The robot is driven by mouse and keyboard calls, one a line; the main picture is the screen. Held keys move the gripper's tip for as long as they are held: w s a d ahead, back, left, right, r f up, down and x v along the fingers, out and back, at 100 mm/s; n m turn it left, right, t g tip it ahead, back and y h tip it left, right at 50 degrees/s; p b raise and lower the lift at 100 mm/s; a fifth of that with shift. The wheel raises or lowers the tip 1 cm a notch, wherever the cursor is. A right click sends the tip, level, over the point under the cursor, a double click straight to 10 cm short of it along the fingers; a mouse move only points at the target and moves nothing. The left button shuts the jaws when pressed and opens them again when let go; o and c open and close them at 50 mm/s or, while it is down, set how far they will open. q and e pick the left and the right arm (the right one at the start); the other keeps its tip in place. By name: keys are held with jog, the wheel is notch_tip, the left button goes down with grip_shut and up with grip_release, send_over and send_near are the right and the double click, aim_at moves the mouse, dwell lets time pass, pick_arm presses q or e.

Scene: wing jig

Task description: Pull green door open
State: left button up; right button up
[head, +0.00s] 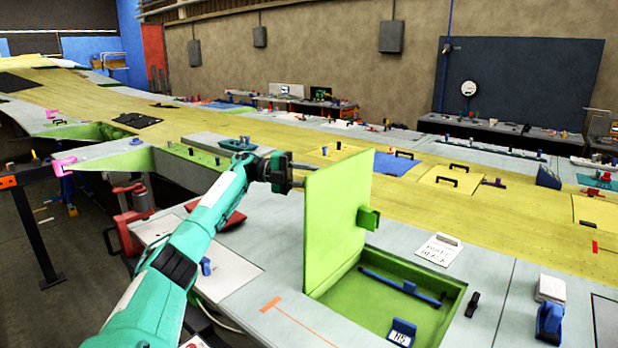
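The green door (335,220) stands roughly upright at the left side of a green-lined recess (425,318) in the grey work surface. The recess is uncovered and holds a blue bar (400,287) and a blue tag holder (402,332). My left arm reaches in from the lower left. My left gripper (296,172) is at the upper left edge of the door, on the side away from the recess. Its fingertips are partly hidden, and I cannot tell whether they touch the door. My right gripper is out of view.
A black handle (473,304) and a blue clamp (549,320) are farther right. A red flat item (215,218) lies under my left arm. The long yellow panel (480,215) extends behind the door.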

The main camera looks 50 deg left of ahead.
pick_arm(q)
jog(key=shift+a, duration=0.1)
jog(key=b+v, duration=0.3)
jog(key=v, duration=1)
jog(key=shift+a+b, duration=0.3)
jog(key=shift+b, duration=0.05)
jog(key=shift+s, duration=0.2)
jog(key=shift+f, duration=0.1)
